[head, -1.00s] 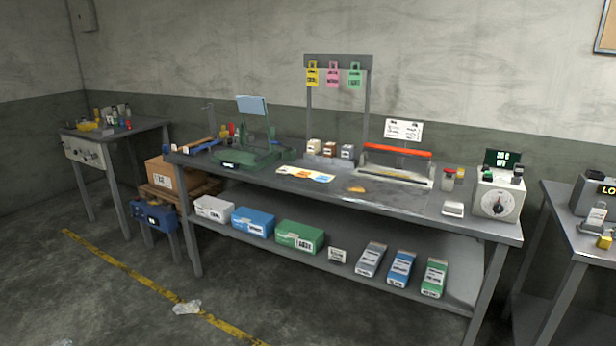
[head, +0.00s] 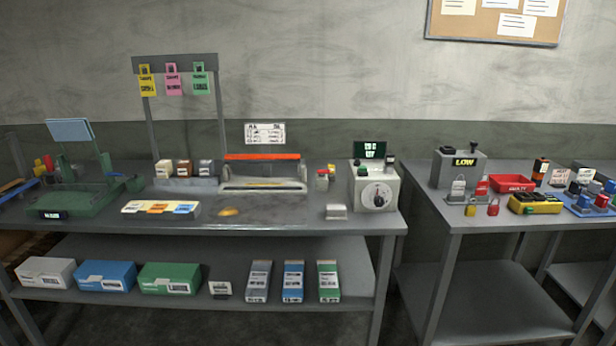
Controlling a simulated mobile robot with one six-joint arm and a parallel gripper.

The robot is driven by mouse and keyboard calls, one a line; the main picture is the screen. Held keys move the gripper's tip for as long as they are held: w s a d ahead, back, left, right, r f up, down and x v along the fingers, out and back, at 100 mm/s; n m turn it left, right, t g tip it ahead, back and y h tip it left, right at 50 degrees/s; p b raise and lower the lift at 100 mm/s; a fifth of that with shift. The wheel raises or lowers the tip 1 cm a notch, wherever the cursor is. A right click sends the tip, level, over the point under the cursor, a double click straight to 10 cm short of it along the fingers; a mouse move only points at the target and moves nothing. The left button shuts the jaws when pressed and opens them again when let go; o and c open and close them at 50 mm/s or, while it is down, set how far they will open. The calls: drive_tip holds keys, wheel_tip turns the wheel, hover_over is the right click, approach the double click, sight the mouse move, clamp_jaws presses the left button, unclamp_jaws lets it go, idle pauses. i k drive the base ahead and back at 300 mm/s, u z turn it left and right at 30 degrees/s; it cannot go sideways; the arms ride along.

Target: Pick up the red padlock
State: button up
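A small red padlock (head: 493,207) sits near the front left of the right-hand table (head: 440,222) in the head view. A yellow padlock (head: 470,210) is just left of it, in front of a small grey stand (head: 458,190). Another red item (head: 482,187) is behind the red padlock; it is too small to tell exactly what it is. My gripper is not in view.
The long workbench (head: 290,221) fills the left and middle, with a gap before the right-hand table.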

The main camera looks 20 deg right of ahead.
sight(492, 210)
drive_tip(key=z, duration=0.5)
drive_tip(key=i, duration=0.55)
drive_tip(key=z, duration=0.2)
